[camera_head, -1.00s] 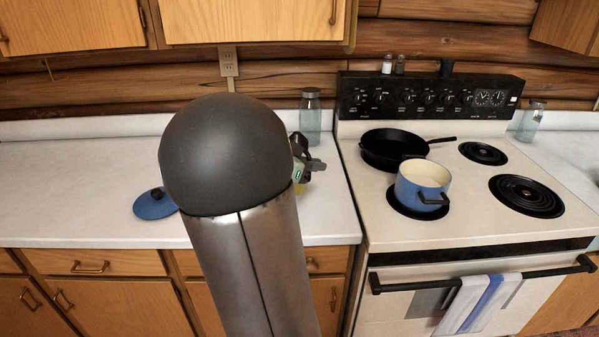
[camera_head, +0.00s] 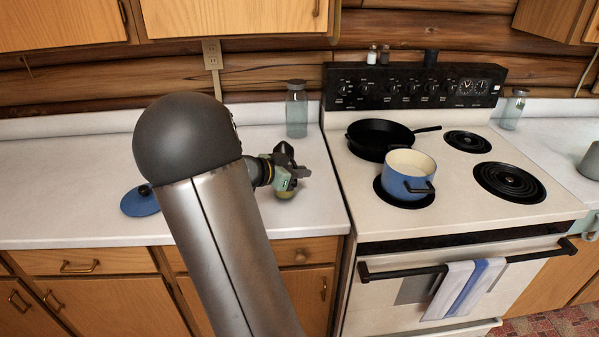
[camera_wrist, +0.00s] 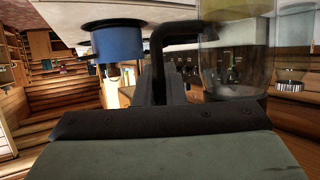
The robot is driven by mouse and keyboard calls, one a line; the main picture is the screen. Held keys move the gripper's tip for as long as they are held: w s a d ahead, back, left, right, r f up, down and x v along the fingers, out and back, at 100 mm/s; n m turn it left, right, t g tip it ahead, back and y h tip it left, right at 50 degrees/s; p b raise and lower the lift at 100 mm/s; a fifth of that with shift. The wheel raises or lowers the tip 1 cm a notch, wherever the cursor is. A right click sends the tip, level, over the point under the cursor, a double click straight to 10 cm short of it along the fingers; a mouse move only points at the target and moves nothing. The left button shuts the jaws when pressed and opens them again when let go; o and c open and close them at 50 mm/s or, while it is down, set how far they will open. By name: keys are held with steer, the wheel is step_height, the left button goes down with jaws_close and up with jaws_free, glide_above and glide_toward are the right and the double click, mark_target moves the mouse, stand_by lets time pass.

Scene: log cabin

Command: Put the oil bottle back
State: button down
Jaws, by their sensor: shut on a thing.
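In the wrist view the picture is upside down. There the clear oil bottle (camera_wrist: 237,62) stands beside a dark finger of my gripper (camera_wrist: 180,65), with yellow oil in its base and a dark cap. Whether its base touches the counter I cannot tell.
A glass bottle (camera_head: 296,110) stands at the back of the counter (camera_head: 75,180), and another bottle (camera_head: 513,110) is right of the stove (camera_head: 470,215). A black pan (camera_head: 375,136) and a blue pot (camera_head: 408,176) sit on burners. A blue lid (camera_head: 140,203) lies at left.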

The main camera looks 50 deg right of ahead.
steer(key=shift+f, duration=0.1)
steer(key=c, duration=1.5)
jaws_free()
steer(key=b+v, duration=0.2)
steer(key=v, duration=1)
steer(key=s+a+f+n+t+y, duration=0.1)
steer(key=s+a+f+n+y, duration=0.2)
steer(key=a+n, duration=0.4)
steer(key=s+a+f+n+t+y, duration=0.2)
steer(key=s+a+f+n+y, duration=0.2)
steer(key=a, duration=1.1)
steer(key=s+a+f+n+t+y, duration=0.1)
steer(key=s+a+f+n+y, duration=0.2)
steer(key=a+n, duration=0.8)
steer(key=shift+s+a+f+t+y, duration=0.15)
steer(key=shift+s+t+y, duration=0.15)
steer(key=shift+s+y, duration=1.2)
steer(key=shift+w, duration=0.1)
